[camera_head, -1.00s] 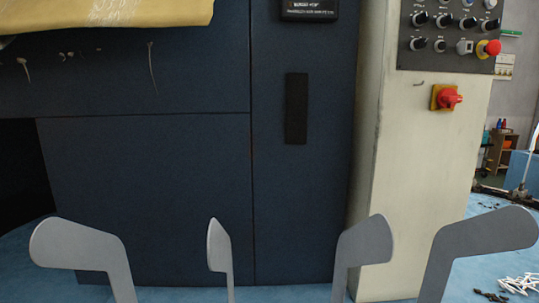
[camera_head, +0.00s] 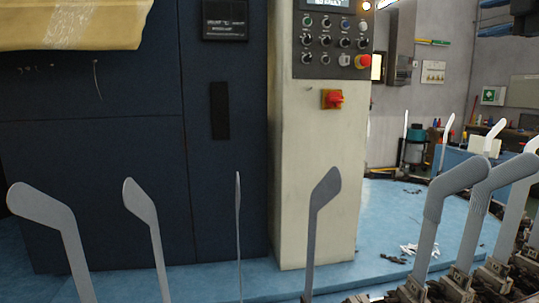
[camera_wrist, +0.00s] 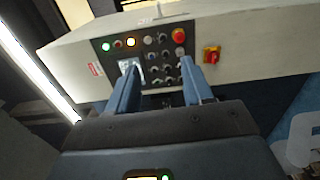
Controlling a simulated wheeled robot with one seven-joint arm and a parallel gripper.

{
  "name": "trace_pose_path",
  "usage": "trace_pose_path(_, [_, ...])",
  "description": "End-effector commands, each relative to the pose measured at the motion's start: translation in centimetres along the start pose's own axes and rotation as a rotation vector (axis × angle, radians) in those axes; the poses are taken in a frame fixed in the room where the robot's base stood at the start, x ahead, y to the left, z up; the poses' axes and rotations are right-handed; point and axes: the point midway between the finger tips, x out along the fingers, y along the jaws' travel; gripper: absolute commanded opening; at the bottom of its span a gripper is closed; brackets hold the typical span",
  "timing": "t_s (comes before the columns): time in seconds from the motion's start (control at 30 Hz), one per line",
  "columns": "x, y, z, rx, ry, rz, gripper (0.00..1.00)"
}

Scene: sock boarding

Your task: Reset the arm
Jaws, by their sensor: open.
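My gripper (camera_wrist: 160,76) shows in the wrist view, with two blue-grey fingers spread apart and nothing between them. Beyond the fingers is a control panel (camera_wrist: 145,62) with knobs and lit buttons; the gripper appears apart from it, though the exact distance is hard to tell. My gripper is out of view in the head view. Several bare grey foot-shaped boards (camera_head: 326,192) stand upright across the front of the head view. At the right, foot-shaped forms (camera_head: 437,210) with a ribbed, fabric-like surface stand on metal clamps (camera_head: 413,290).
A dark blue cabinet (camera_head: 95,190) and a cream column (camera_head: 318,170) with a control panel (camera_head: 333,42) and red switch (camera_head: 332,99) stand behind the boards. Small white pieces (camera_head: 416,249) lie on the blue floor (camera_head: 385,215). A yellow wrapped bundle (camera_head: 70,22) sits top left.

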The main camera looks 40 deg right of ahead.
Motion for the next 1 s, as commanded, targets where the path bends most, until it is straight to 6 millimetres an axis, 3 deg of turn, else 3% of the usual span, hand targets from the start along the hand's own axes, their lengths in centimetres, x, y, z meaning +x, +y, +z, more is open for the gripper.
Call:
trace_pose_path(0.37, [2.3, -3.4, -1.3, 0.125, 0.032, 0.027, 0.51])
trace_pose_path(0.57, [4.1, -6.6, -2.7, 0.236, 0.058, 0.045, 0.51])
trace_pose_path(0.77, [6.4, -11.7, -5.4, 0.403, 0.09, 0.062, 0.51])
trace_pose_path(1.0, [8.8, -21.2, -11.8, 0.69, 0.126, 0.063, 0.51])
